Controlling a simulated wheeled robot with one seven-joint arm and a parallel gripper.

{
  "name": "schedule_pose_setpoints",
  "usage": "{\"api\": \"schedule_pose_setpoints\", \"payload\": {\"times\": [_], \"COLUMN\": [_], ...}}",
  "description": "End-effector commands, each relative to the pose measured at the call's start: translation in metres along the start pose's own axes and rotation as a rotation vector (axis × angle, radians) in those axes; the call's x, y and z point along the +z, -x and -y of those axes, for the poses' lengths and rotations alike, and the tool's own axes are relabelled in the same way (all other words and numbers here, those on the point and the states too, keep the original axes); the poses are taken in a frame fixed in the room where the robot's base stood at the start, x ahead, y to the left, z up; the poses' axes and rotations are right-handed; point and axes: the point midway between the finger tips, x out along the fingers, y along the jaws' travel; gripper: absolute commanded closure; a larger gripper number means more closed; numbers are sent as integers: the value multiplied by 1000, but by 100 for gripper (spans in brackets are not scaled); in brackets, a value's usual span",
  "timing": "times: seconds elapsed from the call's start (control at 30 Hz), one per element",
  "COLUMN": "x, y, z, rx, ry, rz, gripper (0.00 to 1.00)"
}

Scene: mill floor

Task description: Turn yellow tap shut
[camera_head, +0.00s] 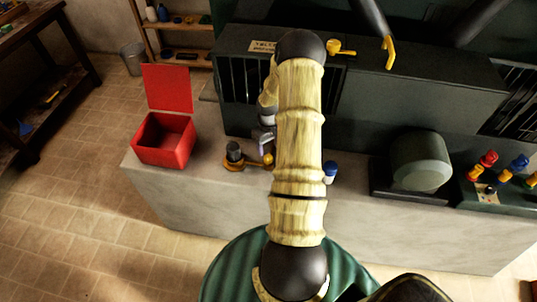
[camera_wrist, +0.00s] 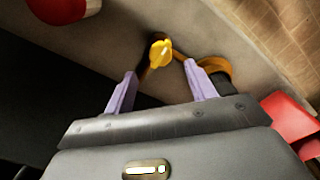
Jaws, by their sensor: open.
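The yellow tap shows in the wrist view as a small lobed yellow knob (camera_wrist: 160,50) on a brass-coloured body (camera_wrist: 214,66). In the head view the knob (camera_head: 268,158) sits on the counter, close to my arm. My gripper (camera_wrist: 160,72) is open. Its two lilac fingers point at the knob, one to each side, and the knob shows in the gap at or just beyond their tips. I cannot tell whether either finger touches it. In the head view my gripper (camera_head: 263,142) is partly hidden behind my arm.
An open red box (camera_head: 163,140) stands left on the counter (camera_head: 200,195). A dark cylinder (camera_head: 234,151) is beside the tap. A blue-topped item (camera_head: 330,170) is right of my arm. Yellow levers (camera_head: 389,54) are on the dark machine behind. Coloured knobs (camera_head: 487,160) are far right.

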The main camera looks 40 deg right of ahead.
Motion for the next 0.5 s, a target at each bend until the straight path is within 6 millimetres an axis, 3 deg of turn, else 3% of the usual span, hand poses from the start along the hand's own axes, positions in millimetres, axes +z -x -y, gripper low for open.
{"api": "schedule_pose_setpoints", "payload": {"times": [0.3, 0.5], "x": [0, 0], "y": [-47, -62], "z": [1, 0], "rx": [-1, 1], "ry": [2, 2], "rz": [2, 0], "gripper": [44, 44]}}
